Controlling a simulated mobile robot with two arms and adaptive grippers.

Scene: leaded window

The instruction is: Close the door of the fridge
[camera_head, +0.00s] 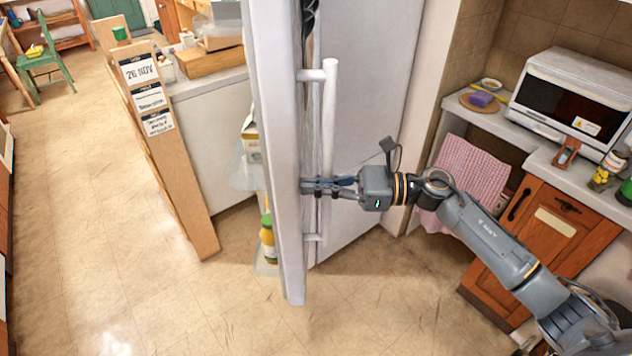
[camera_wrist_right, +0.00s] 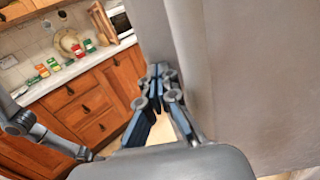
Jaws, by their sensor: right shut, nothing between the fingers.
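The fridge door (camera_head: 272,120) stands open. Its long pale edge faces me, and its inner shelves with a bottle (camera_head: 268,235) show on its left side. A white upright bar handle (camera_head: 329,110) is on its right side. My right gripper (camera_head: 308,187) is shut and empty, at the lower part of the handle with its fingertips close to the door. I cannot tell whether they touch it. In the right wrist view, the shut fingers (camera_wrist_right: 158,78) are beside large pale grey surfaces (camera_wrist_right: 255,80). My left gripper does not show in the head view.
A counter (camera_head: 205,100) and a leaning wooden board with signs (camera_head: 175,165) stand left of the door. Wooden cabinets (camera_head: 545,225), a pink cloth (camera_head: 470,165) and a microwave oven (camera_head: 570,95) are on the right. The floor (camera_head: 110,250) at the lower left is clear.

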